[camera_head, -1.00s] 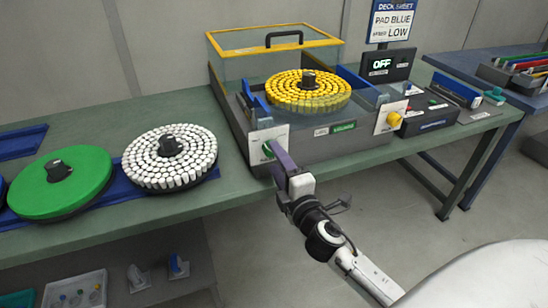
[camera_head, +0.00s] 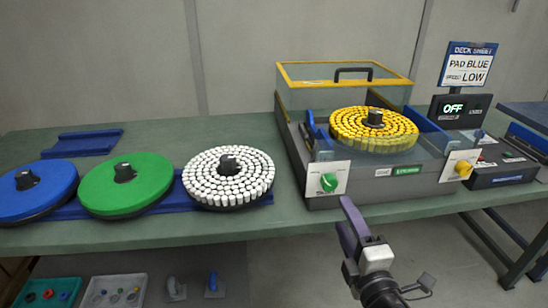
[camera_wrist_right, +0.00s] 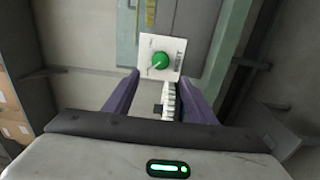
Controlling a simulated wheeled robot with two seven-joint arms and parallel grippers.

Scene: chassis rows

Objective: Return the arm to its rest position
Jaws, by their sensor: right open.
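My right gripper (camera_head: 352,222) is in front of the machine, below its white panel with a green knob (camera_head: 329,182). Its purple fingers stand apart with nothing between them in the right wrist view (camera_wrist_right: 164,92). The green knob also shows in the right wrist view (camera_wrist_right: 160,60), beyond the fingertips and apart from them. My right arm comes in from the bottom of the head view. My left gripper does not show.
The machine holds a yellow-beaded disc (camera_head: 374,130); its display (camera_head: 454,108) reads OFF. Blue (camera_head: 38,190), green (camera_head: 125,184) and white (camera_head: 228,176) discs lie left on the green bench (camera_head: 150,234). The floor in front is open.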

